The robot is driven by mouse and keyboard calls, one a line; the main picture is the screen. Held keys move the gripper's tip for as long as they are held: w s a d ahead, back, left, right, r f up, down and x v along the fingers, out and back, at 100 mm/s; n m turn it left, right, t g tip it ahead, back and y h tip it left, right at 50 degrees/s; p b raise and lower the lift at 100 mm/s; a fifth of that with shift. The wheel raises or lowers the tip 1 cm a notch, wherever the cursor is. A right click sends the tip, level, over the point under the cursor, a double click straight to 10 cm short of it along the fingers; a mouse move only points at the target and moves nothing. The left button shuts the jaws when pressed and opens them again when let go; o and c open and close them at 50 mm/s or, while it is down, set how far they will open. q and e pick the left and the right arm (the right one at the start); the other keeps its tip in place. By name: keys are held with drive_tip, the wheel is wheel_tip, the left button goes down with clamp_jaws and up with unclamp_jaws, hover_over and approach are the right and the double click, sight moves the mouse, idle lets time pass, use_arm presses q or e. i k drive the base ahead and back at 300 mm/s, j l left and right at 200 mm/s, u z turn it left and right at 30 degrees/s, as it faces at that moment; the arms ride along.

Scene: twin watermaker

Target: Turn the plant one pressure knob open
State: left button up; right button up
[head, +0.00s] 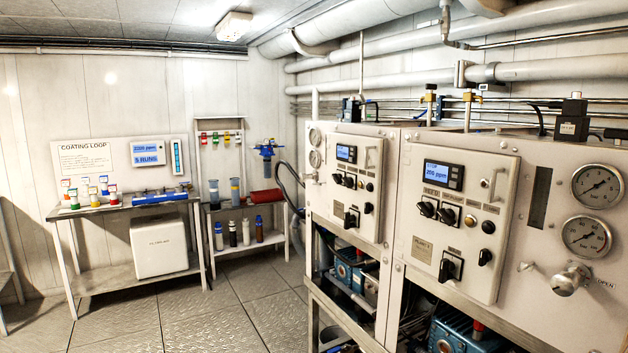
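Two white watermaker units stand side by side on the right. The nearer unit (545,235) has two round gauges (597,186) (587,236) and, below them, a silver round knob (571,279) with an "OPEN" mark at its right. The farther unit (387,160) also has two small gauges (315,158) at its left edge and a small silver knob (312,176) under them. A plate (422,249) on the nearer unit carries a plant label, but its number is too small to read surely. Neither of my grippers is in view.
The nearer panel has a display (443,174), black switches (447,215) and a small lever valve (526,266). Pumps (465,335) sit below the units. A steel bench (130,205) with coloured bottles and a shelf (245,205) stand at the back left. The floor (215,315) is clear.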

sight(302, 177)
drive_tip(key=i+j+z, duration=0.1)
drive_tip(key=j, duration=0.25)
drive_tip(key=i+j, duration=0.25)
drive_tip(key=i+j+z, duration=0.15)
drive_tip(key=j, duration=0.25)
drive_tip(key=i+j, duration=0.15)
drive_tip(key=j, duration=0.2)
drive_tip(key=z, duration=0.05)
